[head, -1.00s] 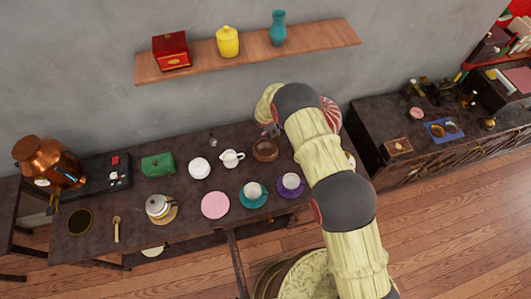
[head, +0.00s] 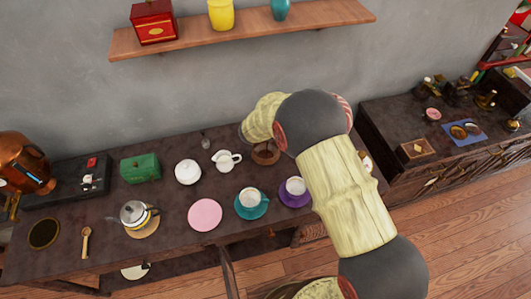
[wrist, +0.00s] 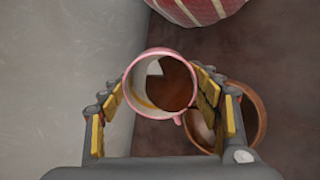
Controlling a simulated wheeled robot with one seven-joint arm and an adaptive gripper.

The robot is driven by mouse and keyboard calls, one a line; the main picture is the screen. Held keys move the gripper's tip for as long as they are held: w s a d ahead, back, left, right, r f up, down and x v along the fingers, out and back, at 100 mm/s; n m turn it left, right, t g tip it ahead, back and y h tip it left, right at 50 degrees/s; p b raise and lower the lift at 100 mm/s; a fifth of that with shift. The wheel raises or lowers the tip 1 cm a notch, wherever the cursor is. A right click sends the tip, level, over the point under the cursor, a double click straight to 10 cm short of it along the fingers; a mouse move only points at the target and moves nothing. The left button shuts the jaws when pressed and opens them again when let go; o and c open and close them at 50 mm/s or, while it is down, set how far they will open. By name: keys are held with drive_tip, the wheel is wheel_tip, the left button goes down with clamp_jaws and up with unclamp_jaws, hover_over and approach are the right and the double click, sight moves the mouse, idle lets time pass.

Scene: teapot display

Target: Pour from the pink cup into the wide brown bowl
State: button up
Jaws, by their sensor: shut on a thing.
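The pink cup (wrist: 141,96) sits between the fingers of my gripper (wrist: 162,98) in the wrist view, and the gripper is shut on it. Brown liquid shows inside it, lying toward the right side, with pale inner wall bare at the left. How far the cup tilts is unclear. The wide brown bowl (wrist: 259,122) is below and to the right of the cup, partly hidden by the right finger. In the head view the bowl (head: 264,157) stands at the table's back, partly covered by my arm. The gripper and cup are hidden there.
A white creamer (head: 226,160) and a white lidded pot (head: 187,172) stand left of the bowl.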

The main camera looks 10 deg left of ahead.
drive_tip(key=shift+r, duration=0.25)
drive_tip(key=shift+f+b, duration=0.1)
drive_tip(key=shift+b, duration=0.25)
drive_tip(key=shift+s+t+b, duration=0.2)
drive_tip(key=shift+t+b, duration=0.5)
drive_tip(key=shift+b, duration=1.3)
drive_tip(key=shift+s+a+f+t+h+b, duration=0.15)
drive_tip(key=shift+t+b, duration=0.3)
drive_tip(key=shift+b, duration=0.9)
drive_tip(key=shift+s+d+f+t+h+b, duration=0.2)
drive_tip(key=shift+t+b, duration=0.25)
drive_tip(key=shift+b, duration=0.9)
drive_tip(key=shift+s+a+r+t+b, duration=0.2)
drive_tip(key=shift+t+b, duration=0.6)
drive_tip(key=shift+b, duration=0.95)
drive_tip(key=shift+s+t+b, duration=0.45)
drive_tip(key=shift+t+b, duration=0.05)
drive_tip(key=shift+b, duration=1)
